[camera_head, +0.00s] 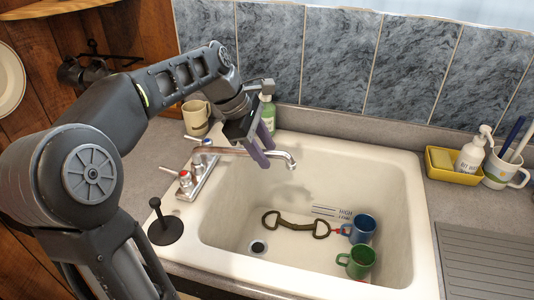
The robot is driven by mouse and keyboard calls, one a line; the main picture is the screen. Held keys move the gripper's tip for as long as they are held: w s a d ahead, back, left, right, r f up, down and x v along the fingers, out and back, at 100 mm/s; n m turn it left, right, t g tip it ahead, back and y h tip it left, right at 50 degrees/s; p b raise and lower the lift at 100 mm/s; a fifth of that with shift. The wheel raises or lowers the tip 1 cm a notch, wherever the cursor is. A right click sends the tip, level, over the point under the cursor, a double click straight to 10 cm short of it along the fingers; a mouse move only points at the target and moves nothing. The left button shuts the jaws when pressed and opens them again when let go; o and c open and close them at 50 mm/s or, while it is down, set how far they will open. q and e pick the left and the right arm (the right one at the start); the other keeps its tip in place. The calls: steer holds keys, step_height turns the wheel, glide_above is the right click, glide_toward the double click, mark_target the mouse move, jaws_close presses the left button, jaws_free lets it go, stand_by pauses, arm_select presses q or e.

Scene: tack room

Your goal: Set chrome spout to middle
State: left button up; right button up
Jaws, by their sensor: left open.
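The chrome spout (222,151) extends from the tap base (191,178) at the sink's left rim, over the left part of the white sink (408,205). Its tip (290,160) bends down over the basin. My left gripper (263,146) is open, pointing down at the outer half of the spout. One purple finger crosses in front of the spout and the other stands behind it, so the spout appears to lie between them. I cannot tell whether they touch. My right gripper is not in view.
In the basin are a blue mug (358,229), a green mug (355,262) and a horse bit (297,226). A beige mug (196,118) and green bottle (268,114) stand behind the tap. A black plunger-like object (165,231) stands left. A yellow tray (441,173) sits right.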

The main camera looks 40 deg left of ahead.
arm_select(q)
steer(key=v, duration=0.6)
steer(key=shift+r, duration=0.1)
stand_by(0.4)
